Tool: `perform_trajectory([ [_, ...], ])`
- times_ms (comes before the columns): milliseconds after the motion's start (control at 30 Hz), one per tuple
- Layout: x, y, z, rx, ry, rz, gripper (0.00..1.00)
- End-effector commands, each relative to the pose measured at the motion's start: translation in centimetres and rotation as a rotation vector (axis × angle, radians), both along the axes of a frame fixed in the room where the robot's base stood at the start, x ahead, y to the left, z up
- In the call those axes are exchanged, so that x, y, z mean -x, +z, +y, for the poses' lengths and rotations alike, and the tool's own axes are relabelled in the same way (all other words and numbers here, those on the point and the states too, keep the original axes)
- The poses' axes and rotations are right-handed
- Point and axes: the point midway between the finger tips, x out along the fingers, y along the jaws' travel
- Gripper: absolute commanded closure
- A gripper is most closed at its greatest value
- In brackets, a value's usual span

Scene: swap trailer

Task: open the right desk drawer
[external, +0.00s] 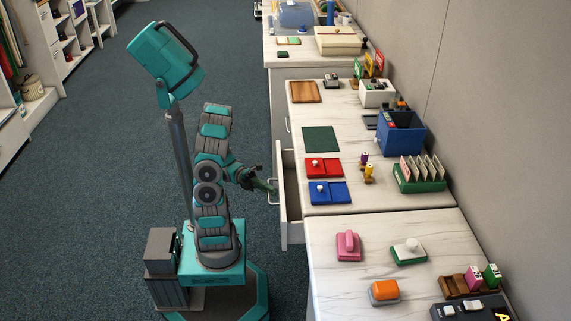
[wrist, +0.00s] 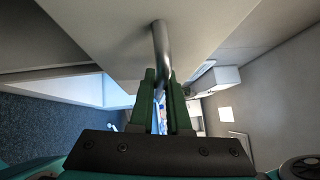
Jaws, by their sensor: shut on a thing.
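The right desk drawer (external: 284,212) sticks out from the near end of the middle desk, with its white front panel apart from the desk face and a gap of its inside showing behind it. Its metal bar handle (wrist: 160,42) shows large in the wrist view. My gripper (external: 270,187) is at the handle, on the aisle side of the drawer front. In the wrist view the green fingers of my gripper (wrist: 161,88) are shut around the handle bar. The drawer's contents, if any, cannot be made out.
The desk top (external: 318,92) carries a red box (external: 333,172), a blue box (external: 341,197), a green mat (external: 320,139) and a blue bin (external: 402,135). Another drawer handle (external: 288,124) is further along. A nearer desk (external: 325,290) stands beside it. The carpet aisle (external: 110,150) is clear.

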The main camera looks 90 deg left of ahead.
Motion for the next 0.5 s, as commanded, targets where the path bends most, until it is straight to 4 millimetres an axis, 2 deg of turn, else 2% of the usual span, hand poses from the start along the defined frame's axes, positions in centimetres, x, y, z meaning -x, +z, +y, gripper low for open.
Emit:
perform_trajectory([
  [200,3.7,0.2,0.2,-0.001,0.004,0.009,1.0],
  [333,5.1,0.1,0.1,-0.005,0.004,0.006,1.0],
  [500,5.9,-0.2,0.0,-0.006,0.0,0.003,1.0],
])
